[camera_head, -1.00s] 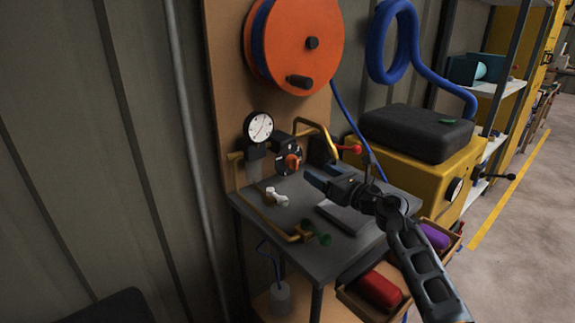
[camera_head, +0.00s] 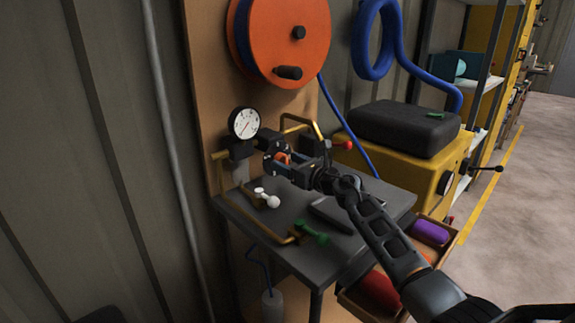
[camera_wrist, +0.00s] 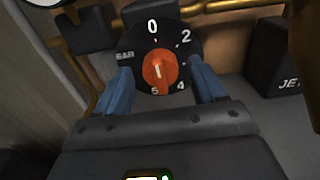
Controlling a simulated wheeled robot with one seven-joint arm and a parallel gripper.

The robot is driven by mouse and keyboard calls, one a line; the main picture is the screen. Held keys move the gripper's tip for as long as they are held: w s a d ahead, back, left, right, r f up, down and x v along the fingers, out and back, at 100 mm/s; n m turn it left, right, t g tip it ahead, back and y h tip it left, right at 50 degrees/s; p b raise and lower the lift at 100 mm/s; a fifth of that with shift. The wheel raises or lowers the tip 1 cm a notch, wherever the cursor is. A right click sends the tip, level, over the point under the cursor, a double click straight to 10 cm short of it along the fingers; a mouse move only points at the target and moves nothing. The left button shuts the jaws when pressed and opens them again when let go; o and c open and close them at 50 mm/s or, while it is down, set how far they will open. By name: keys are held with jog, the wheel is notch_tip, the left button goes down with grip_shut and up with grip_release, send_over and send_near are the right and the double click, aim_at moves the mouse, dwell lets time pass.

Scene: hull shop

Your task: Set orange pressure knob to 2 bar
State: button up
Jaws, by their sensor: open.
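The orange pressure knob (camera_wrist: 159,78) sits at the centre of a round black dial (camera_wrist: 185,43) marked BAR, with 0 at the top and 2 at upper right. A pale line on the knob runs roughly upright; which end points is unclear. My gripper (camera_wrist: 160,66) is open, one blue finger on each side of the knob in the wrist view; contact is unclear. In the head view my gripper (camera_head: 280,160) is at the regulator and largely covers the knob (camera_head: 284,157). A round white gauge (camera_head: 244,123) stands left of it.
A white-handled valve (camera_head: 268,199) and a green-handled valve (camera_head: 311,233) are on the pipework over the grey bench (camera_head: 345,255). A red-tipped lever (camera_head: 344,145) is right of the gripper. In the wrist view a dark block (camera_wrist: 275,68) stands at right.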

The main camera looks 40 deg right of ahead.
jog(key=shift+w, duration=0.3)
jog(key=c, duration=1)
